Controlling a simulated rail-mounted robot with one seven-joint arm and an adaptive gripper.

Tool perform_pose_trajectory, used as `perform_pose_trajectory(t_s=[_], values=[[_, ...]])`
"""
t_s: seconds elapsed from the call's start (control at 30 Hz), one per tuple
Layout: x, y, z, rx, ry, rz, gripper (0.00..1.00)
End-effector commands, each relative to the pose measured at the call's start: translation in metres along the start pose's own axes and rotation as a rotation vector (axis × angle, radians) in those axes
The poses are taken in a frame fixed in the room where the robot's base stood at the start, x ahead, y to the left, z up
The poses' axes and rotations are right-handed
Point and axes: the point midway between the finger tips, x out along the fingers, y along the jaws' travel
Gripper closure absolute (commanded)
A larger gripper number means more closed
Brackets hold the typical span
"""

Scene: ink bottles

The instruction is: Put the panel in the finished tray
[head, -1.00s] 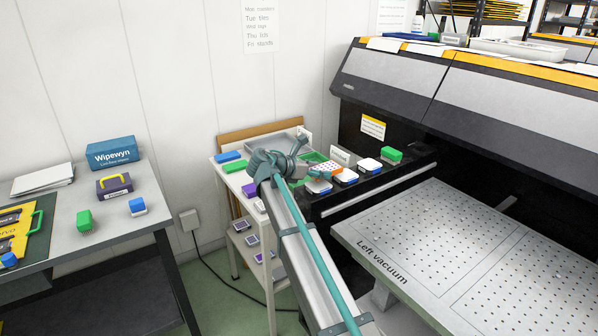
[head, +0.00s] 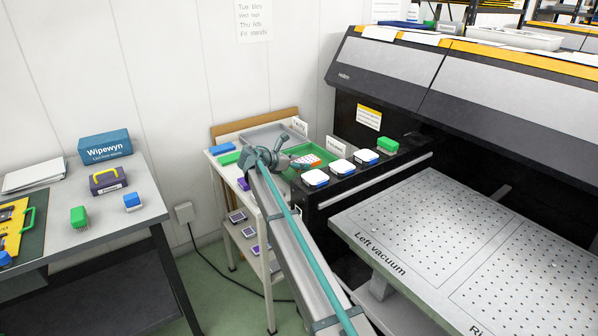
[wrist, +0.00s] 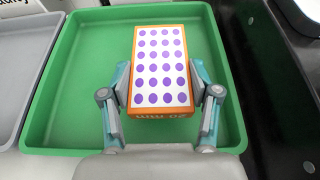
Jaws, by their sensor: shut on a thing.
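The panel (wrist: 160,68) is a flat orange-edged piece with a white face and rows of purple dots. My gripper (wrist: 161,88) is shut on it, one finger at each long side. In the wrist view the panel is over the green tray (wrist: 65,95), inside its outline; I cannot tell whether it touches the floor. In the head view the panel (head: 308,160) shows at my gripper (head: 298,162), beside the white pads. The green tray (head: 290,174) is partly hidden by my arm. Its label is not readable.
A grey tray (head: 262,135) lies left of the green one, with a sign ending in "ulty" behind. Several white-topped blue pads (head: 342,166) and a green brush (head: 388,145) stand on the black ledge to the right. The printer bed (head: 440,230) is clear.

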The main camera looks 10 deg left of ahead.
Motion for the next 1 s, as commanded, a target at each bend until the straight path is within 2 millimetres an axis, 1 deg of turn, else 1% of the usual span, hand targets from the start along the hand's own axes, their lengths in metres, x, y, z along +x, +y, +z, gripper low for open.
perform_pose_trajectory(t_s=[0.17, 0.23, 0.3, 0.43, 0.83, 0.87, 0.9, 0.97, 1.0], values=[[0.005, 0.007, -0.006, -0.001, 0.0, 0.0, 0.79], [0.009, 0.011, -0.013, -0.002, 0.0, 0.0, 0.79], [0.013, 0.009, -0.023, -0.003, 0.0, -0.001, 0.79], [0.018, 0.009, -0.036, -0.001, 0.0, 0.0, 0.79], [0.02, 0.009, -0.04, -0.001, 0.0, 0.0, 0.79], [0.02, 0.009, -0.04, -0.001, 0.0, 0.0, 0.34], [0.02, 0.009, -0.04, 0.0, 0.0, 0.0, 0.27], [0.02, 0.009, -0.04, 0.0, 0.0, 0.0, 0.17], [0.02, 0.009, -0.04, 0.0, 0.0, 0.0, 0.13]])
